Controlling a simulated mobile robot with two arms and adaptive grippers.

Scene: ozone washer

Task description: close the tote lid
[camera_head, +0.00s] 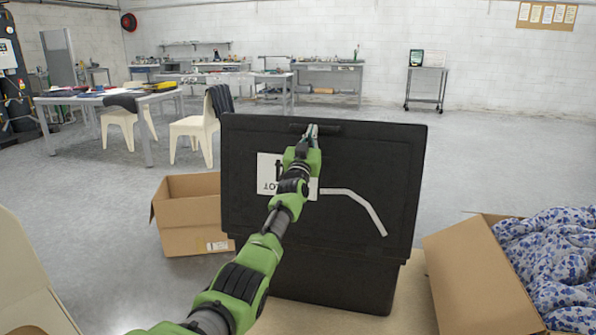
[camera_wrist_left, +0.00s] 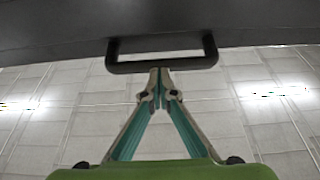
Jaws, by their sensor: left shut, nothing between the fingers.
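The black tote (camera_head: 335,282) stands upright on a tan surface in the middle of the head view. Its black lid (camera_head: 370,165) is raised, with its broad face towards me, and hides the tote's inside. A white label, upside down, and a pale bent stripe are on that face. The lid has a handle (camera_head: 335,128) at its top edge; it also shows as a black loop in the left wrist view (camera_wrist_left: 160,64). My left gripper (camera_head: 309,132) is shut and empty, its fingertips (camera_wrist_left: 158,72) right at the handle's bar. I cannot tell whether they touch. My right gripper is out of view.
An open cardboard box (camera_head: 188,220) stands left of the tote. Another box (camera_head: 480,280) with blue-and-white patterned cloth (camera_head: 555,255) stands close on the right. Chairs (camera_head: 195,128) and workbenches are farther back. The floor behind the tote at right is clear.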

